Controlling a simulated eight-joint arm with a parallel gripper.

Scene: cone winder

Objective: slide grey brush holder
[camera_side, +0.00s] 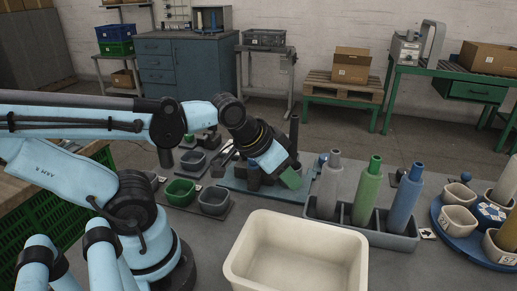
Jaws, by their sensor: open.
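My gripper (273,178) points down over a blue base plate (300,194) at the middle of the side view, and its jaws are open. A dark grey cylinder (254,179) stands on the plate just left of the jaws. A small green block (291,180) is at their right; I cannot tell if the jaws touch either. A dark upright post (294,135) rises behind. I cannot tell for certain which grey part is the brush holder. The wrist hides part of the plate.
A cream bin (297,252) stands in front. A grey rack (388,237) holds a grey, a green and a blue bottle to the right. A blue round tray (447,230) with cups is far right. Green and grey cups (181,191) sit left of the plate.

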